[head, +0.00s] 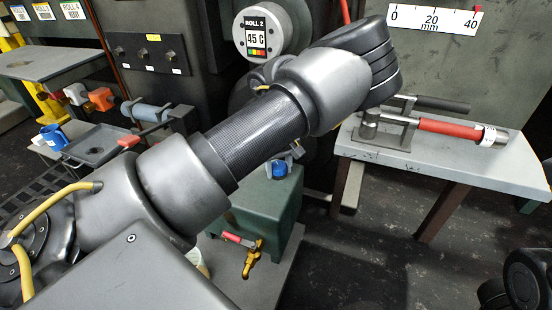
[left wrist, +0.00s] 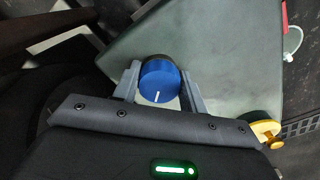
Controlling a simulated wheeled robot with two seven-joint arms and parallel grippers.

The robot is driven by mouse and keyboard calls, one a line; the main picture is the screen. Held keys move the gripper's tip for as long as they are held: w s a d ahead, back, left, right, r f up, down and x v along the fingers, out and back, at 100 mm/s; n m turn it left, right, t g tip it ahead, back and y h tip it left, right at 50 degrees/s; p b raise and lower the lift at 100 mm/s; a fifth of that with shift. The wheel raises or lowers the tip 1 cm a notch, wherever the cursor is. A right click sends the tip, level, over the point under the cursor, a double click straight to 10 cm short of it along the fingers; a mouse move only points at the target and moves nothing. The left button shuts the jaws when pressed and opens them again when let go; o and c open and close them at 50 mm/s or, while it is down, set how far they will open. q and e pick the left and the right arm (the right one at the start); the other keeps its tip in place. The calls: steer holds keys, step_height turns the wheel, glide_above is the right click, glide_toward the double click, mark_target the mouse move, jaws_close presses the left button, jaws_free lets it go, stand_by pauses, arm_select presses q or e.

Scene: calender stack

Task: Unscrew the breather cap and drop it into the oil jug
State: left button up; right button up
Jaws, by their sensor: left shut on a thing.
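The blue breather cap (head: 279,170) sits on top of the green tank (head: 262,207), partly behind my left arm in the head view. In the left wrist view the cap (left wrist: 159,80) shows a short white mark near its lower edge. My left gripper (left wrist: 160,70) is shut on it, one finger on each side. The cap looks still seated on the tank top (left wrist: 215,50). A pale round rim (head: 197,262) beside the tank may be the oil jug; most of it is hidden by my arm.
A brass tap with a red handle (head: 252,250) sticks out at the tank's front. A grey bench (head: 445,165) at right bears a red-handled tool (head: 440,127). A blue container (head: 53,137) and a black tray (head: 100,146) stand at left. Dark floor right of the tank is clear.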

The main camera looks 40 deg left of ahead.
arm_select(q)
steer(key=shift+s+a+n, duration=0.2)
steer(key=shift+s+n, duration=0.05)
steer(key=shift+n, duration=0.15)
steer(key=shift+w+r+n+p, duration=0.1)
steer(key=shift+n+p, duration=0.6)
steer(key=shift+a+n+p, duration=0.1)
steer(key=shift+n+p, duration=0.2)
steer(key=shift+n, duration=0.1)
steer(key=shift+w, duration=0.1)
steer(key=shift+n+p, duration=0.4)
steer(key=shift+w+n+p, duration=0.1)
steer(key=shift+n+p, duration=0.4)
steer(key=shift+n, duration=0.2)
